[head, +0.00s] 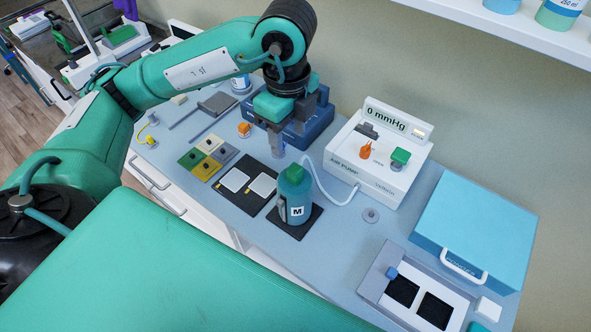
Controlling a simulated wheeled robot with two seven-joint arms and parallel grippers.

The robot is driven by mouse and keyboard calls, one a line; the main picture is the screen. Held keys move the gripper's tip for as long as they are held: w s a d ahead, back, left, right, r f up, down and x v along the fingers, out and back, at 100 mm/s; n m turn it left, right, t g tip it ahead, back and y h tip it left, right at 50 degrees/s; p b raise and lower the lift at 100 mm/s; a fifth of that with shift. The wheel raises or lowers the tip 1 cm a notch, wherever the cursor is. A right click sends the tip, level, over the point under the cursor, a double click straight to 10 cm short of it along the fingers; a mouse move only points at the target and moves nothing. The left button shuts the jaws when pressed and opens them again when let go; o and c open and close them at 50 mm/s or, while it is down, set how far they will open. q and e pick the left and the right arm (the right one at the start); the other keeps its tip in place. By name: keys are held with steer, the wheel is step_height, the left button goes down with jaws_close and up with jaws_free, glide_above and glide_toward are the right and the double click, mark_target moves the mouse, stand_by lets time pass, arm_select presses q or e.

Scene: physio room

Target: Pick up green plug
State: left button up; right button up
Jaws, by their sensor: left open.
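My left gripper (276,146) is open and points down over the back of the blue-grey bench. It is above and behind a teal bottle (294,199) marked "M" with a green top. No object shows between its fingers. Another small green piece (478,327) is cut off at the bottom edge. I cannot tell for sure which is the plug. My right gripper is not in view.
A dark blue holder (312,125) stands behind my left gripper. A pale hose (338,199) runs from the pump box towards the bottle. Coloured tiles (190,158) and an orange knob (244,130) lie to the left. A light-blue case (475,225) stands at the right.

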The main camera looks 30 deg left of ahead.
mark_target(295, 168)
arm_select(q)
step_height(295, 168, down, 6)
steer(key=shift+f, duration=0.1)
steer(key=shift+d+f+p, duration=0.15)
steer(key=shift+f+p, duration=0.15)
steer(key=shift+f, duration=0.05)
steer(key=f, duration=0.1)
steer(key=f+p, duration=0.1)
steer(key=f, duration=0.1)
steer(key=shift+w+d+f, duration=0.3)
steer(key=shift+f, duration=0.5)
steer(key=c, duration=0.9)
